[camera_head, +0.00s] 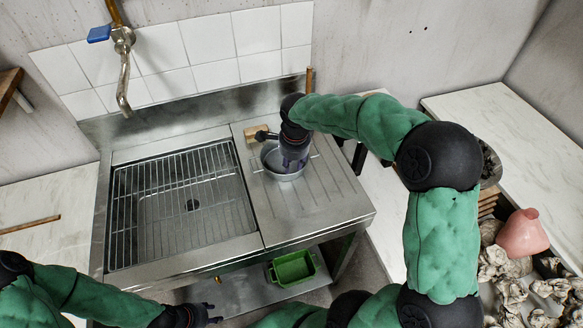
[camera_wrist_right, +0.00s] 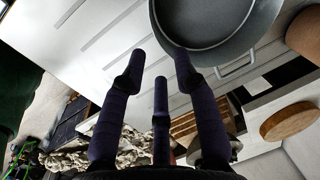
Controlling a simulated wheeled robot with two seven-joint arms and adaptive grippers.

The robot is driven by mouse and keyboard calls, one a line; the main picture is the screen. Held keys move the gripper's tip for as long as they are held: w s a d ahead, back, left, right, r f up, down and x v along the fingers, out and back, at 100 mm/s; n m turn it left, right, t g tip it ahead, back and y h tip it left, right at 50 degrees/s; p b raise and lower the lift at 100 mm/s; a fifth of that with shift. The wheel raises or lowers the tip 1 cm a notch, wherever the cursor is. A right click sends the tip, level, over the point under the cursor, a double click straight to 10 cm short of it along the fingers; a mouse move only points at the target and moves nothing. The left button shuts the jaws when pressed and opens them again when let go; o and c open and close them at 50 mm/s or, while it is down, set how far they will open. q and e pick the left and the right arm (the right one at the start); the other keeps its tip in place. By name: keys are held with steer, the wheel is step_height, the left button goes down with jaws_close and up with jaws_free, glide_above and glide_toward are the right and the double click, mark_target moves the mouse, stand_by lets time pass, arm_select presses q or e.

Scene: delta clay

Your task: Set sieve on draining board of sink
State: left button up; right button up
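A grey metal round vessel, apparently the sieve (camera_head: 270,158), rests upright on the ribbed draining board (camera_head: 325,190), right of the sink basin. Its mesh cannot be made out. In the right wrist view its bowl (camera_wrist_right: 225,25) and a small wire loop on its rim show at the top. My right gripper (camera_head: 291,160) is over the vessel and partly hides it. In the wrist view its fingers (camera_wrist_right: 158,78) are spread with nothing between them; one fingertip overlaps the rim in the picture. My left gripper (camera_head: 208,318) is low at the sink's front; its opening is unclear.
The basin (camera_head: 180,205) holds a wire rack under a tap (camera_head: 124,75). A wooden block (camera_head: 254,132) stands behind the vessel. A green tub (camera_head: 292,268) sits on the shelf below. A pink pot (camera_head: 522,234) and clay lumps lie right. The draining board's front is clear.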

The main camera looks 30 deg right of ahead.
steer(key=shift+s+a+r+p, duration=0.1)
steer(key=shift+s+r+p, duration=0.15)
steer(key=shift+r, duration=0.95)
steer(key=shift+s+r+p, duration=0.1)
steer(key=shift+r+p, duration=0.15)
steer(key=shift+r, duration=0.9)
